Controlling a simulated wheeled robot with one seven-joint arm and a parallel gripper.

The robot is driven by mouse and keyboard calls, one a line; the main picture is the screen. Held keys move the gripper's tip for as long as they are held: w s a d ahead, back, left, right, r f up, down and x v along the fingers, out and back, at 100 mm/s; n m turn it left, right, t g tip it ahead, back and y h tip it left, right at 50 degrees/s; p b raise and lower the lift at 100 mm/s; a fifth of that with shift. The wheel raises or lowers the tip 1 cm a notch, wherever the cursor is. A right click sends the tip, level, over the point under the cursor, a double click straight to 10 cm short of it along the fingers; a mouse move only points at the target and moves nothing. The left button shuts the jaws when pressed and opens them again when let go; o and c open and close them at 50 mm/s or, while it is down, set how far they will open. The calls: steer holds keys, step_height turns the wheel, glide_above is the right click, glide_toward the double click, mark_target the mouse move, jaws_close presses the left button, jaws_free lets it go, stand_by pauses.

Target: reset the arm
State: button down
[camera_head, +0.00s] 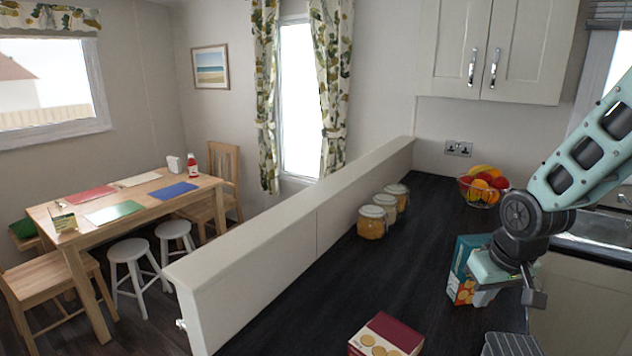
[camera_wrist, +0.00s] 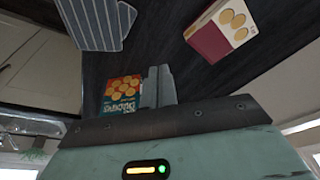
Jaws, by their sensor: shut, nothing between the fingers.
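My arm comes in from the right in the head view, bent down over the dark counter (camera_head: 330,285). My gripper (camera_head: 483,297) hangs just in front of a teal and orange box (camera_head: 463,289) and hides part of it. In the wrist view my gripper (camera_wrist: 158,84) shows its two fingers pressed together with nothing between them. The teal box (camera_wrist: 122,88) stands just beyond the fingers there; I cannot tell whether they touch it.
A dark red and cream box (camera_head: 386,336) stands on the near counter, beside a grey striped item (camera_head: 511,345). Several jars (camera_head: 372,222) line the low partition (camera_head: 290,250). A wire fruit bowl (camera_head: 482,187) stands at the back. Cupboards (camera_head: 497,45) hang above.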

steer(key=s+a+n+b, duration=0.1)
steer(key=s+a, duration=0.4)
steer(key=a, duration=0.2)
steer(key=s+a+n+g+b, duration=0.1)
steer(key=s+a+n, duration=0.1)
steer(key=s+a, duration=0.2)
steer(key=a, duration=0.3)
steer(key=shift+s+a+r+n+g+y, duration=0.2)
steer(key=shift+s+r+n+g+y, duration=0.1)
steer(key=shift+s+r, duration=0.1)
steer(key=c, duration=2.1)
jaws_free()
steer(key=s+a+n, duration=0.1)
steer(key=s+a, duration=0.1)
steer(key=s, duration=0.2)
steer(key=s+a+n+g+b, duration=0.1)
steer(key=s+a, duration=0.1)
steer(key=s, duration=0.2)
steer(key=s+a+n+b, duration=0.1)
steer(key=s+a, duration=0.1)
steer(key=s, duration=0.2)
steer(key=shift+r, duration=0.1)
steer(key=shift+c, duration=0.2)
steer(key=o, duration=0.5)
steer(key=shift+s+a, duration=0.1)
steer(key=shift+s, duration=0.25)
steer(key=o, duration=0.6)
